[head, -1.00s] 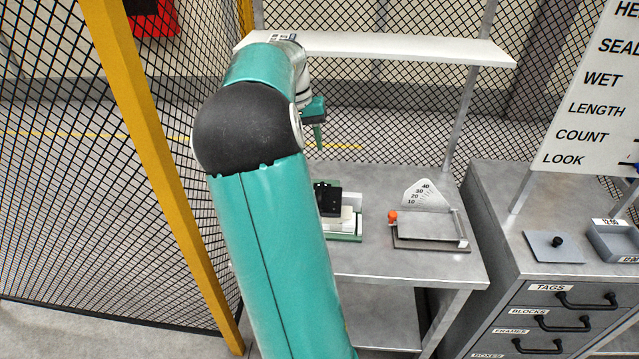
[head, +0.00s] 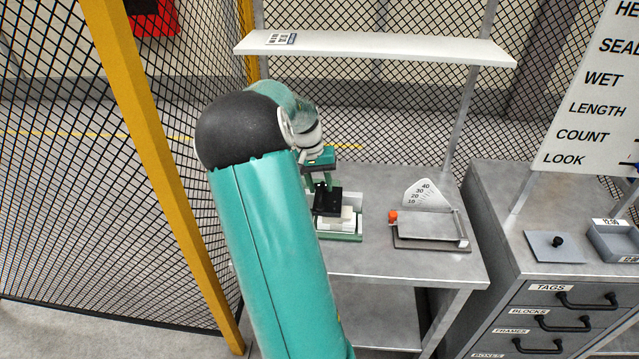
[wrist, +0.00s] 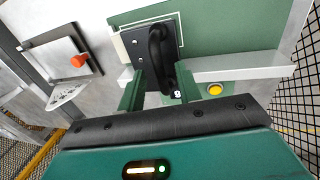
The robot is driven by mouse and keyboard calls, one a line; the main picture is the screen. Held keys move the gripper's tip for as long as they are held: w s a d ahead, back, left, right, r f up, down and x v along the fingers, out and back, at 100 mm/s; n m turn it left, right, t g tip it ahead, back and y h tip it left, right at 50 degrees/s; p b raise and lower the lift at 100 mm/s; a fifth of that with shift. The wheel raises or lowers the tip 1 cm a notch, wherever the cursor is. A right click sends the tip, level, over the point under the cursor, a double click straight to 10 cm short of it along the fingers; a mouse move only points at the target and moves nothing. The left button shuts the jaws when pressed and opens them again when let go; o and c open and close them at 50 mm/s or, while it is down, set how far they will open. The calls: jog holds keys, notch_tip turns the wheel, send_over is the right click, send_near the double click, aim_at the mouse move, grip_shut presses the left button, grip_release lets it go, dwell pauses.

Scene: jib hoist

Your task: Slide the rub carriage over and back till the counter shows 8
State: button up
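The rub carriage is a black block with a raised bar handle (wrist: 157,55); it stands on the green rub fixture (wrist: 225,28) and also shows as a black block in the head view (head: 328,203). My gripper (wrist: 159,92) is open, with one green finger to each side of the handle's near end; the head view shows it just above and behind the carriage (head: 321,181). I cannot tell whether the fingers touch the handle. A tiny white counter mark (wrist: 177,94) shows by the right finger; its digit is too small to read surely.
A yellow button (wrist: 215,90) sits right of the fingers. A grey bar (wrist: 235,66) is close beside the right finger. A plate device with an orange knob (head: 393,216) and a dial stands right on the bench. A white shelf (head: 375,47) hangs above; mesh fence lies behind and left.

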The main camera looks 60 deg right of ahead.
grip_shut()
jog(key=shift+w, duration=0.1)
jog(key=w+a, duration=0.7)
jog(key=w, duration=0.6)
jog(key=shift+w, duration=0.3)
jog(key=shift+a, duration=0.15)
